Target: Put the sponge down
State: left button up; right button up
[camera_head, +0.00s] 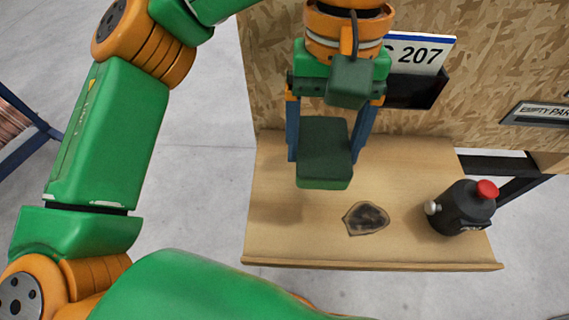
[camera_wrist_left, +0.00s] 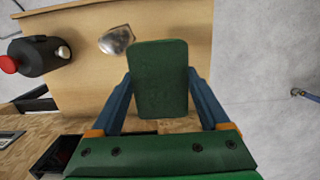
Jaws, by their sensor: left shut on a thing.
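The sponge is a dark green block (camera_head: 325,150) in the head view, held above the left part of the wooden shelf (camera_head: 277,232). My left gripper (camera_head: 330,135) is shut on it, with a blue finger on each side. In the left wrist view the sponge (camera_wrist_left: 160,78) sits between the two blue fingers of the left gripper (camera_wrist_left: 162,95). It appears apart from the shelf surface, though the exact height is hard to tell. My right gripper is not in view.
A chipboard panel (camera_head: 275,60) with a sign (camera_head: 418,54) and black holder rises behind. The shelf's front left is clear.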

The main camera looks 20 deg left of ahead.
pick_arm(q)
send_over(282, 179)
jog(key=f, duration=0.3)
jog(key=f+b, duration=0.1)
jog(key=shift+d+f, duration=0.3)
jog(key=shift+f, duration=0.1)
jog(key=f, duration=0.2)
jog(key=f+p, duration=0.1)
jog(key=f, duration=0.1)
jog(key=shift+w+a, duration=0.2)
jog(key=shift+a, duration=0.2)
jog(key=shift+f, duration=0.2)
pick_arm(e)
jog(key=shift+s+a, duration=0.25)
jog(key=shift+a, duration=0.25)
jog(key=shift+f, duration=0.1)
pick_arm(q)
jog(key=shift+f+b, duration=0.2)
jog(key=shift+b, duration=0.1)
jog(key=o, duration=1)
jog(key=shift+o, duration=0.2)
jog(key=shift+r, duration=0.1)
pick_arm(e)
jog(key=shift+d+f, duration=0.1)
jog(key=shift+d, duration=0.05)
